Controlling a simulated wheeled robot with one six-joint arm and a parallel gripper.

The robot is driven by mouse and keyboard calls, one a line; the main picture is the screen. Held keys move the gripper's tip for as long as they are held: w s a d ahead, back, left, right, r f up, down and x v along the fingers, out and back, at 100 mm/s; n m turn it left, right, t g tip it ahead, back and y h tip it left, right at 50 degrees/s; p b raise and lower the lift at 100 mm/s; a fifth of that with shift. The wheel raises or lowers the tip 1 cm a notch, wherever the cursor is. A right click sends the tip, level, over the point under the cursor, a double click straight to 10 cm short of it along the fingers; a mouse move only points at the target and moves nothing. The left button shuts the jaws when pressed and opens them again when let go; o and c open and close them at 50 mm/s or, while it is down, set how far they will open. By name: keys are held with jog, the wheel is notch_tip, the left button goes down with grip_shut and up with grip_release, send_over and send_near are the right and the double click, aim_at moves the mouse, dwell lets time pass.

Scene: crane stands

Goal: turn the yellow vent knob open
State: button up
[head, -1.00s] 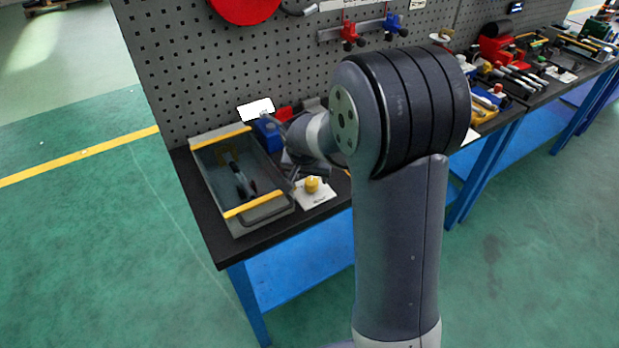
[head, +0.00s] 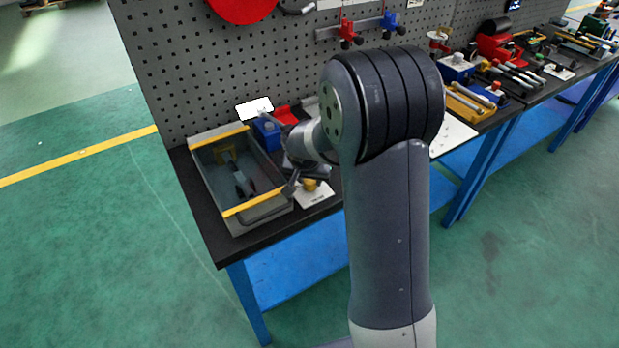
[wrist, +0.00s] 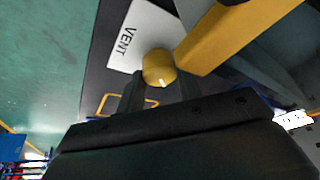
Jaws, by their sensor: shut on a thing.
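The yellow vent knob (wrist: 158,67) sits on a white plate (wrist: 152,28) marked VENT in the wrist view. In the head view the knob (head: 311,184) shows on the plate (head: 316,197) near the front of the black bench, just right of a grey bin. My gripper (wrist: 160,88) is shut on the knob, with one dark finger on each side of it. In the head view my gripper (head: 304,181) is low over the plate and partly covers the knob. The knob's underside and where the fingers touch it are hidden.
A grey bin (head: 276,208) with yellow-edged ends stands close on the left, holding a dark tool. A blue block (head: 267,131) and a red item (head: 286,116) lie behind my gripper. The pegboard (head: 190,60) rises at the back. More tools lie on the bench to the right.

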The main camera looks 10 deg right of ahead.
jog(key=c, duration=0.3)
